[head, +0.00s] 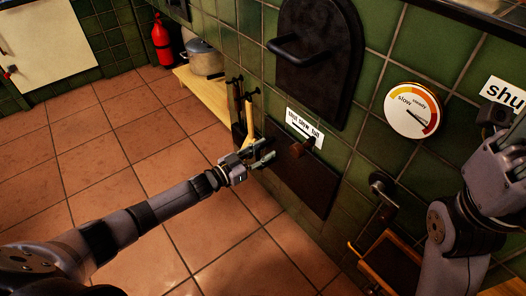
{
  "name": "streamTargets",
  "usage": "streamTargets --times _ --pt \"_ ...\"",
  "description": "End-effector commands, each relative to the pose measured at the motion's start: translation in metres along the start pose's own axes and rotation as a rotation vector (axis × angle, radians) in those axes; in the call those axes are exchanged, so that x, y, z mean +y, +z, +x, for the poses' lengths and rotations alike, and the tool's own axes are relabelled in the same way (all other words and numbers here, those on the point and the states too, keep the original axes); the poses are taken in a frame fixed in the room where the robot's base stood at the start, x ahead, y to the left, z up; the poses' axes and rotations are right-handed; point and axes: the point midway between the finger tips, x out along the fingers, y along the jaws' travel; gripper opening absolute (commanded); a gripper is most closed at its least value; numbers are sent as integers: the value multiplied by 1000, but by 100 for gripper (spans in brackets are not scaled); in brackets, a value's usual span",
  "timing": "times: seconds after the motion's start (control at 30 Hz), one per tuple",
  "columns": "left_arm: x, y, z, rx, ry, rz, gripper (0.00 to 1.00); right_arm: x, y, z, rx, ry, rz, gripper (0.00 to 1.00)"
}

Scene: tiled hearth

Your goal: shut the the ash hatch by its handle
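A black arched hatch (322,75) with a black bar handle (297,49) is set on the green tiled wall, top centre. A dark rectangular panel (305,188) sits lower on the wall, with a brown knob (299,149) near its top. Which of these is the ash hatch I cannot tell for sure. My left gripper (267,154) is open and empty, its fingers pointing right towards the knob, apparently just short of it. My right gripper (500,130) is at the right edge, partly cut off; its fingers are unclear.
A round gauge (411,110) hangs to the right. Tools with wooden handles (249,120) stand close behind my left gripper. A grey pot (203,58) sits on a low wooden bench (203,92). Tiled floor (150,120) is clear at left.

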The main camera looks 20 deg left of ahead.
Motion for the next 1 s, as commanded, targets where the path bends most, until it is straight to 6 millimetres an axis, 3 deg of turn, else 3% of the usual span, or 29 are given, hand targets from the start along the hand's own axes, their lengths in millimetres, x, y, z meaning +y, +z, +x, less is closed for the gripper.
streamTargets --times 0.23,0.37,0.8,1.0 --pt "2 1 -1 0 3 -1 33 0 -1 -1 -3 1 -1 36" --pt "2 2 -11 -3 2 -1 33 0 0 -1 -2 1 -1 36" --pt "1 2 -98 -4 2 1 33 0 0 0 -1 0 0 36" --pt "0 1 -118 -1 1 -1 33 0 0 0 -1 0 0 36"
